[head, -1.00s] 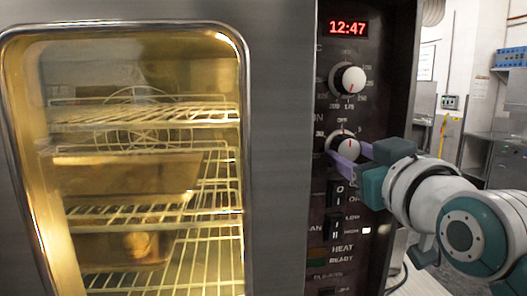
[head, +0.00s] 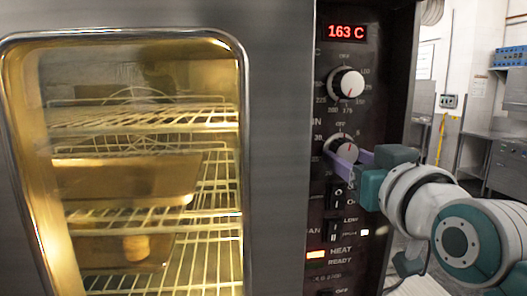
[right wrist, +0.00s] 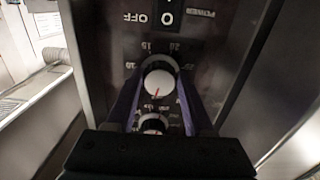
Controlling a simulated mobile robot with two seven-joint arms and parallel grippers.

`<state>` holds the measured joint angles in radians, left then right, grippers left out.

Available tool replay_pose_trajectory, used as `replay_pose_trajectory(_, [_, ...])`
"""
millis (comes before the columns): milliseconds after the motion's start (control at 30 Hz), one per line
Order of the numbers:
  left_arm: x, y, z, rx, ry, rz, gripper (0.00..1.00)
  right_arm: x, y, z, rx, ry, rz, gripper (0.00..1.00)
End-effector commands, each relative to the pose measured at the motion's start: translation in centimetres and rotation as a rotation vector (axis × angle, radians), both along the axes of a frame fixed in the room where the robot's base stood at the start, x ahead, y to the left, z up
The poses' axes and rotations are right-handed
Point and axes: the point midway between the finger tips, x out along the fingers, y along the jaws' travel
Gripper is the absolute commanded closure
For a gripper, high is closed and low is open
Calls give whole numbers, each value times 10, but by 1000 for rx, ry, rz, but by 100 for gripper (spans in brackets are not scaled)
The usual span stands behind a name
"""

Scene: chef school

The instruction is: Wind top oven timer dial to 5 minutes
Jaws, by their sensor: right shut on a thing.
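The timer dial (head: 344,147) is the lower white-faced knob on the oven's dark control panel. Its red pointer leans a little right of straight up in the head view. In the right wrist view the dial (right wrist: 158,79) appears upside down with its red mark on the lower part, and numbers such as 10, 15 and 20 ring it. My right gripper (head: 347,155) has its purple fingers on either side of the dial and is shut on it; the fingers (right wrist: 160,92) also flank it in the right wrist view. My left gripper is not in view.
The temperature knob (head: 346,84) sits above, under a red display (head: 346,32) reading 163 C. Rocker switches (head: 338,194) lie just below my fingers. A lit HEAT lamp (head: 317,254) is lower. The glass oven door (head: 150,175) fills the left.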

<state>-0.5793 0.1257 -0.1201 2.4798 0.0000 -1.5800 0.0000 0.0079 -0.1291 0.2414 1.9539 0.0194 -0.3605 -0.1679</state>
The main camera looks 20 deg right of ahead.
Motion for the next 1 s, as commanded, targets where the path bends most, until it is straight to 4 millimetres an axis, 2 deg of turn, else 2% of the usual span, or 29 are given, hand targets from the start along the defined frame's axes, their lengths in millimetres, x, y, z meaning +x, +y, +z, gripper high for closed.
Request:
replay_pose_trajectory(600, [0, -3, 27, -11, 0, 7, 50, 0, 2, 2, 504, -120, -1, 100])
replay_pose_trajectory(1000, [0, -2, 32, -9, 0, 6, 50, 1, 2, 1, 662, -159, -1, 100])
